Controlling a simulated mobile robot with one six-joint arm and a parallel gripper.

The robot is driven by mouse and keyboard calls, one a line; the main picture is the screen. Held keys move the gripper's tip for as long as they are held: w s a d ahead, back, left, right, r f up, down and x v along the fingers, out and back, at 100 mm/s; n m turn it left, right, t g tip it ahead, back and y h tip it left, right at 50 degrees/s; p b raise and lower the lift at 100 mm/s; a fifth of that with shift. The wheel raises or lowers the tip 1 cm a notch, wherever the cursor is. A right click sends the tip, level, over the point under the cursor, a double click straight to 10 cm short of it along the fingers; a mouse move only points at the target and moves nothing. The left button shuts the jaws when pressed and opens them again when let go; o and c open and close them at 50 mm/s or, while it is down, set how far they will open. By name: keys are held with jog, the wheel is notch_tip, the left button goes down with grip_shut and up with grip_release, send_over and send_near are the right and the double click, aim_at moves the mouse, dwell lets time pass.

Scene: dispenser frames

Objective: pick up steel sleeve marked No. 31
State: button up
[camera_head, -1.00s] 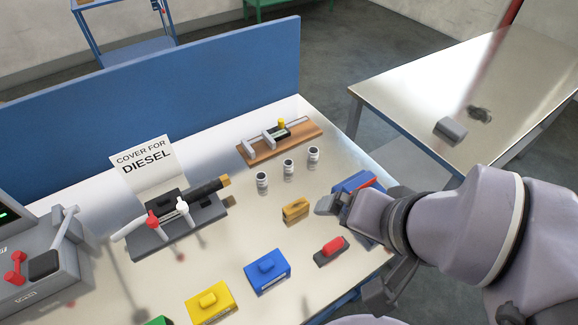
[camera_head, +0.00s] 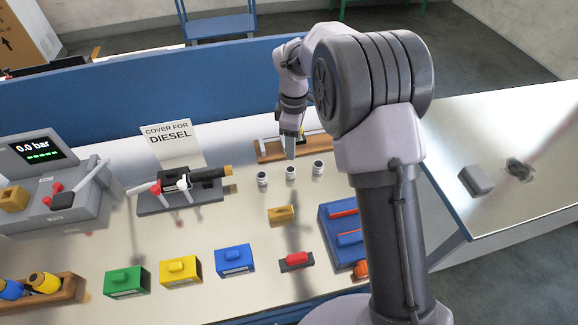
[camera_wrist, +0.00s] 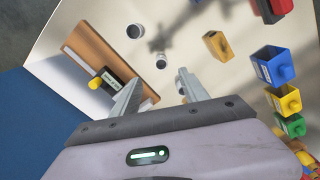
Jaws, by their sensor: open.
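Three small steel sleeves with dark open tops stand upright in a row on the bench: a left one (camera_head: 262,178), a middle one (camera_head: 291,172) and a right one (camera_head: 318,168). No number can be read on any of them. My gripper (camera_head: 290,156) points down over the middle sleeve, in front of the wooden fixture. In the wrist view my gripper (camera_wrist: 161,76) is open and empty, with the middle sleeve (camera_wrist: 160,61) between and beyond its fingertips. One sleeve (camera_wrist: 133,31) is clear of the fingers; another (camera_wrist: 181,82) is partly hidden by a finger.
A wooden fixture (camera_head: 268,153) with a yellow knob stands close behind the sleeves. A brass-coloured block (camera_head: 281,215) lies in front, with a blue tray (camera_head: 331,230) to its right. The clamp stand with the diesel sign (camera_head: 170,140) is at left. A blue panel (camera_head: 130,95) bounds the back.

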jog(key=b, duration=0.2)
send_over(291, 169)
jog(key=f, duration=0.7)
jog(key=shift+d+f, duration=0.1)
jog(key=shift+d, duration=0.25)
jog(key=f, duration=0.2)
jog(key=f+b, duration=0.1)
jog(key=f, duration=0.1)
jog(key=f+b, duration=0.1)
jog(key=shift+a+f, duration=0.35)
jog(key=shift+f, duration=0.05)
jog(key=shift+r, duration=0.1)
jog(key=shift+c, duration=1)
grip_shut()
